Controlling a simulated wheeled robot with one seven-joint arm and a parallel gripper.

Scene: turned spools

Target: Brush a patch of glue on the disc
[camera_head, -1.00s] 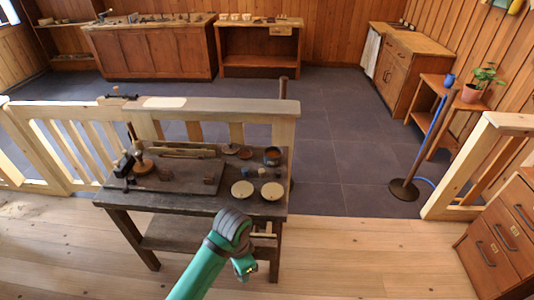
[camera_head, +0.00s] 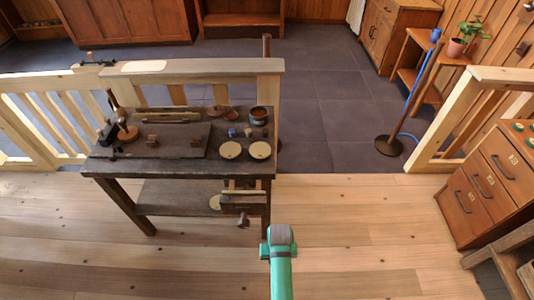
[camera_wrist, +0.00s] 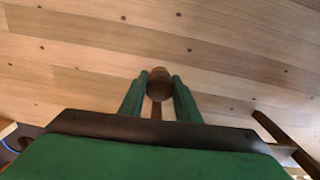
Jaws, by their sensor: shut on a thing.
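My gripper (camera_wrist: 160,95) is shut on a brown wooden thing with a rounded end (camera_wrist: 160,75), seen in the wrist view against the plank floor. I cannot tell if it is a brush. In the head view my arm covers the gripper. Two pale round discs, one left (camera_head: 231,150) and one right (camera_head: 260,150), lie at the bench's front right; I cannot tell which is the task's disc. A dark pot with a reddish-brown inside (camera_head: 259,115) stands behind them. An upright spindle on a round wooden base (camera_head: 127,134) stands at the left. No glue patch is discernible.
The dark bench (camera_head: 105,168) stands against a pale railing (camera_head: 205,70). A wooden fitting (camera_head: 242,208) juts out below its front right. Small blue items (camera_head: 232,132) sit behind the discs. A drawer cabinet (camera_head: 490,180) stands right. The plank floor between is clear.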

